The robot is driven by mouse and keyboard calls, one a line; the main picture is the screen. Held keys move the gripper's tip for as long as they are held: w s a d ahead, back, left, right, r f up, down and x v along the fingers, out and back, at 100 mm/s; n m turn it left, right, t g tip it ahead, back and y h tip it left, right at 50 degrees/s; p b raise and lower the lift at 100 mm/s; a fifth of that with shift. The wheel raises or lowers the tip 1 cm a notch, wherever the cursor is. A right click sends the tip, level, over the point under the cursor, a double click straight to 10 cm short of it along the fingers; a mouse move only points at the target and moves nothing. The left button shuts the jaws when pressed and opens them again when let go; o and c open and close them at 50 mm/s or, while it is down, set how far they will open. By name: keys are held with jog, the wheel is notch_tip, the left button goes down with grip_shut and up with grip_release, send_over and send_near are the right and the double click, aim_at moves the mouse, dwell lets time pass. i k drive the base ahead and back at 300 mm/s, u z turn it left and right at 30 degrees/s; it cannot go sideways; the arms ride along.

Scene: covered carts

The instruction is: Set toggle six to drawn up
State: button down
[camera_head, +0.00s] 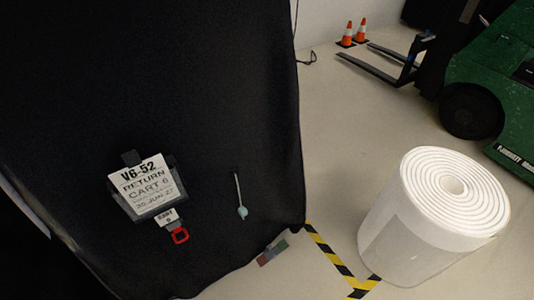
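A black cloth cover (230,80) hangs over a cart and fills the left half of the view. A sign on it (140,188) reads "V6-52 RETURN CART 6" with a date line below. To the right of the sign, a thin pale cord (237,188) hangs down the cloth. A small pale blue toggle (242,212) sits at the lower end of the visible cord. No number on the toggle is readable. My gripper is not in view.
Below the sign hang a small tag (167,217) and a red loop (180,236). A white roll (430,220) stands right, beyond striped floor tape (330,259). Cones (346,35) and a green forklift (500,75) are behind.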

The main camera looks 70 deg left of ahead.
aim_at(243, 212)
jog(key=u, duration=0.15)
jog(key=i, duration=0.15)
jog(key=u, duration=2.6)
jog(key=k, duration=0.8)
jog(key=u, duration=0.25)
jog(key=i, duration=0.8)
jog(key=z, duration=0.1)
